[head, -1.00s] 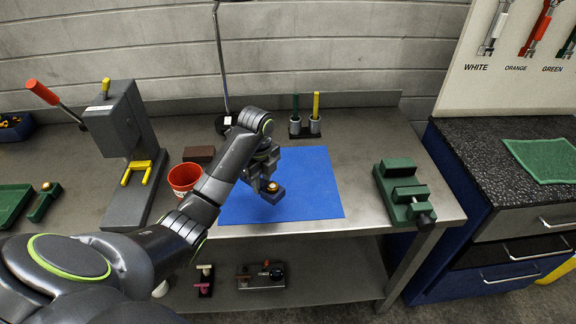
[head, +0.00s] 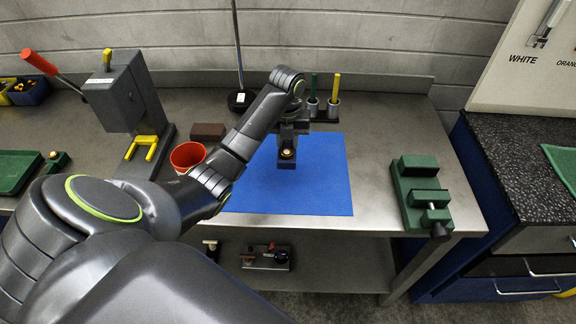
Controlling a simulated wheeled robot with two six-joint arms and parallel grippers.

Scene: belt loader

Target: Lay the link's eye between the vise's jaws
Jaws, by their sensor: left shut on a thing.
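My left gripper (head: 287,160) is over the blue mat (head: 320,185), pointing down, shut on a small piece that I take to be the link (head: 287,153). A round brass-coloured part of it shows at the fingers; the rest is hidden by the gripper or too small to tell. The green vise (head: 419,168) stands at the right end of the bench, with a gap between its green jaws (head: 425,197) and a dark screw end toward the front. The gripper is left of the vise and apart from it. My right gripper is not in view.
A red cup (head: 187,157), a brown block (head: 207,131) and a grey press (head: 125,100) stand left of the mat. A holder with green and yellow-handled tools (head: 335,95) is behind it. The bench between mat and vise is clear.

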